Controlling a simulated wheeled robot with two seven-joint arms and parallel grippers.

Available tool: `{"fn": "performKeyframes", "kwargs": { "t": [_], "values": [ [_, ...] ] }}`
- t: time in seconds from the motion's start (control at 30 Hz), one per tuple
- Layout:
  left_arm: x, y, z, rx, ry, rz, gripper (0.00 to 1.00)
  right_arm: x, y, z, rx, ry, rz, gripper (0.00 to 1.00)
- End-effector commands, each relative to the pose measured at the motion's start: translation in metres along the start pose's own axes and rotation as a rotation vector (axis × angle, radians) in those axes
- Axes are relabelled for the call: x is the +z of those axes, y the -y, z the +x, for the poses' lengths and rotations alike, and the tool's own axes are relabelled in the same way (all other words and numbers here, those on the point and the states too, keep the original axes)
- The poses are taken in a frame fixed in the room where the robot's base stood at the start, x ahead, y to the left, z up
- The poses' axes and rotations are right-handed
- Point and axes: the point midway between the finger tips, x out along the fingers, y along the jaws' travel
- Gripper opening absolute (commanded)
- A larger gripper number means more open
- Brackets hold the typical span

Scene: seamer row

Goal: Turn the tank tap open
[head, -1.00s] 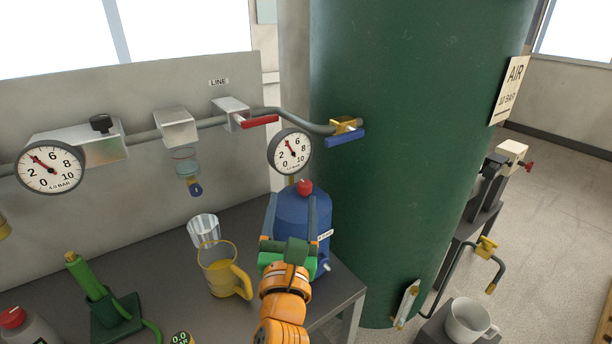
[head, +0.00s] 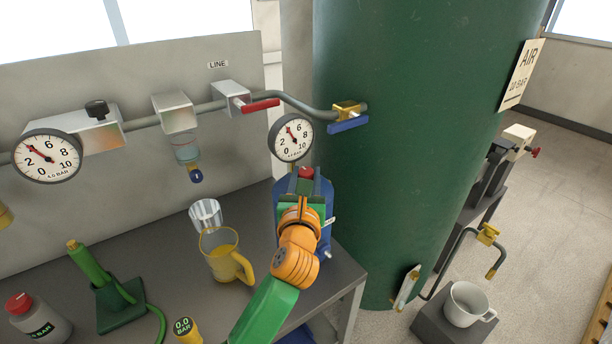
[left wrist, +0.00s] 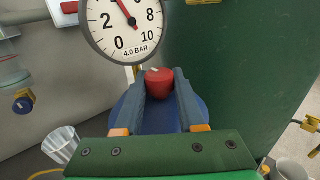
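The tap with a brass body and blue lever (head: 348,123) sits where the grey pipe meets the big green tank (head: 410,130). Its lever lies roughly along the pipe, just below it. My left gripper (head: 305,182) is lower and to the left of that tap, touching nothing on it. It is at the top of a small blue vessel (head: 287,208) on the bench. In the left wrist view its two fingers stand close against both sides of a red knob (left wrist: 158,83), and the gripper looks shut on it. My right gripper is not in view.
A gauge (head: 291,137) stands just above the vessel. A red-levered tap (head: 260,105) is on the pipe to the left. A yellow jug (head: 222,258) and a clear cup (head: 205,214) stand left on the bench. A brass tap (head: 488,234) is low at right, above a white mug (head: 467,303).

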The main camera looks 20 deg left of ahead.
Motion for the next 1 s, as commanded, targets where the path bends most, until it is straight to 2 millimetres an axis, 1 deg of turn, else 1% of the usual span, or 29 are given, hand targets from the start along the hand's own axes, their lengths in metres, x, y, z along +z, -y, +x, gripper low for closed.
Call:
{"fn": "performKeyframes", "kwargs": {
  "t": [0.03, 0.1, 0.27, 0.43, 0.57, 0.67, 0.8, 0.9, 1.0],
  "values": [
    [0.0, 0.0, 0.0, 0.0, 0.0, 0.0, 0.15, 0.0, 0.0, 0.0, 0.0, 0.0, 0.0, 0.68],
    [0.0, 0.0, 0.0, 0.0, 0.0, 0.0, 0.0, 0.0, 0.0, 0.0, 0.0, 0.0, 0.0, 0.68],
    [0.001, 0.0, 0.0, -0.003, 0.0, 0.001, 0.0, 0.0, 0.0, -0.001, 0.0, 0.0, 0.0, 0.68],
    [0.004, -0.001, 0.0, -0.037, 0.0, 0.003, 0.0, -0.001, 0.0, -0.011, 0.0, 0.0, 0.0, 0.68],
    [0.006, -0.001, 0.0, -0.103, -0.002, 0.006, 0.0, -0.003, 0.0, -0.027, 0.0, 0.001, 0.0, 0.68],
    [0.008, -0.002, 0.0, -0.176, -0.002, 0.008, 0.0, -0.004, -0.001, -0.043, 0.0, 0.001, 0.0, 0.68],
    [0.009, -0.003, 0.0, -0.301, -0.004, 0.012, 0.0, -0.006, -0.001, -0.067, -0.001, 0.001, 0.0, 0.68],
    [0.007, -0.003, 0.0, -0.397, -0.004, 0.012, 0.0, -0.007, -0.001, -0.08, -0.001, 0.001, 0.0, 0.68],
    [0.006, -0.003, 0.001, -0.491, -0.005, 0.011, 0.0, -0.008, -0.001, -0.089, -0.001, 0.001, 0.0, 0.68]
  ]
}}
